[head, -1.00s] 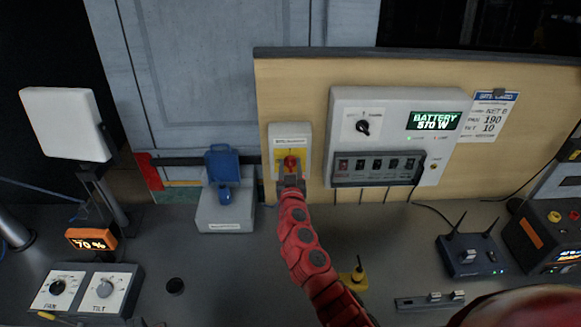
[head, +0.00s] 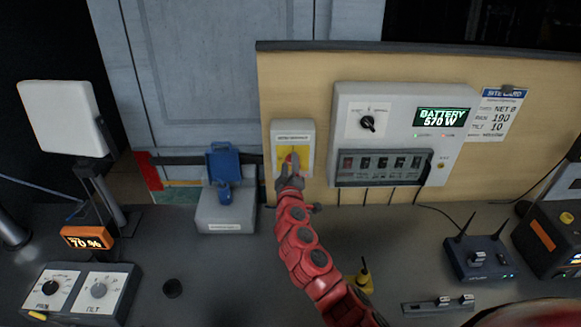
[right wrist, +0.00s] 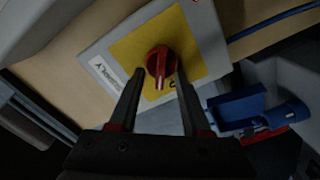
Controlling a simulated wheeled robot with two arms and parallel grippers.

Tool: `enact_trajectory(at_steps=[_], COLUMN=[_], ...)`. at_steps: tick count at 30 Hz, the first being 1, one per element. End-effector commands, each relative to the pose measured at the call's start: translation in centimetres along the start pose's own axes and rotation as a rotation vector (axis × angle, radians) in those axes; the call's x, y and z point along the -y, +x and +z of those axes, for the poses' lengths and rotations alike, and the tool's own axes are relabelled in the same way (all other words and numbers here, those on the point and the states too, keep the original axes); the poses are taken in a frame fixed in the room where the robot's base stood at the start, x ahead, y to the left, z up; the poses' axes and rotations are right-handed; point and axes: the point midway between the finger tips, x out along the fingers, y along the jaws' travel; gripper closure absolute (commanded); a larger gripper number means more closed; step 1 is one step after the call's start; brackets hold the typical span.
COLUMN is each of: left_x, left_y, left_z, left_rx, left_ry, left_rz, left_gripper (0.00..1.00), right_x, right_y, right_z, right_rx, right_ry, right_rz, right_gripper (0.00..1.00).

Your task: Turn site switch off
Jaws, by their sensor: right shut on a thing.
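The site switch is a light grey box (head: 306,133) with a yellow plate and a red rotary knob, mounted on the wooden panel. In the right wrist view the red knob (right wrist: 160,62) stands out from the yellow plate (right wrist: 133,48), between my two fingers. My right gripper (head: 290,174) is at the knob and partly covers it in the head view; in the right wrist view the gripper (right wrist: 159,76) is shut on the knob. The small print on the switch is too blurred to read. My left gripper is not in view.
Right of the switch is a grey power unit (head: 390,103) with a "BATTERY 570 W" display and a row of switches. Left of it stands a grey box with a blue socket cover (head: 223,164). A router (head: 480,258) sits farther right on the worktop.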

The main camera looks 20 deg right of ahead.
Motion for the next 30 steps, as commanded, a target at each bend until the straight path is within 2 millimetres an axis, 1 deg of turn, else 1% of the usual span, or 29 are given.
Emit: enact_trajectory(at_steps=[6, 15, 22, 30], left_x=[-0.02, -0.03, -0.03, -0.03], left_y=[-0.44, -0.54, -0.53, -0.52], left_z=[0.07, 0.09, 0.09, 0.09], left_rx=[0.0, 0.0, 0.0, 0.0], left_ry=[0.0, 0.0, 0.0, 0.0], left_rz=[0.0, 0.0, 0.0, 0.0], left_gripper=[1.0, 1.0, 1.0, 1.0], right_x=[0.39, 0.62, 0.73, 0.76], right_y=[-0.03, 0.0, 0.01, 0.02], right_z=[-0.01, 0.06, 0.18, 0.24], right_rx=[-0.001, -0.001, 0.0, 0.0], right_ry=[-0.204, -0.443, -0.561, -0.621], right_rz=[-0.001, -0.001, -0.001, 0.0], right_gripper=[1.0, 1.0, 1.0, 1.0])
